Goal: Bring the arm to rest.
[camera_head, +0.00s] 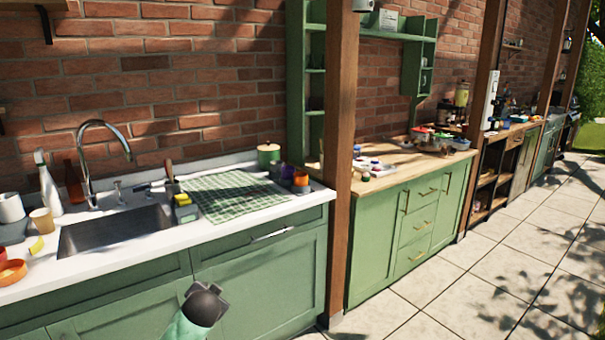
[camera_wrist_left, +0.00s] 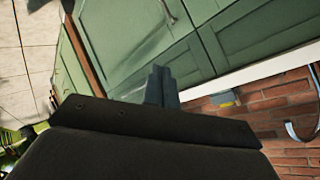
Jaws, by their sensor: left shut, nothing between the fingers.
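My left gripper (camera_wrist_left: 162,72) shows in the left wrist view as two grey fingers held together, with nothing between them. Its dark body fills the lower middle of that view. The fingers appear in front of the green cabinet doors (camera_wrist_left: 135,35), and that view is turned upside down. In the head view, a teal and dark grey part of my own arm stands at the bottom, in front of the green sink cabinet (camera_head: 262,285). I cannot make out gripper fingers in the head view. My right gripper is in neither view.
A white counter (camera_head: 130,250) holds a sink (camera_head: 115,230) with a tall faucet (camera_head: 88,150), a checked cloth (camera_head: 235,195), bottles and cups. A wooden post (camera_head: 340,170) stands right of it. A wooden-topped cabinet (camera_head: 405,235) follows. The paved floor (camera_head: 480,270) at right is clear.

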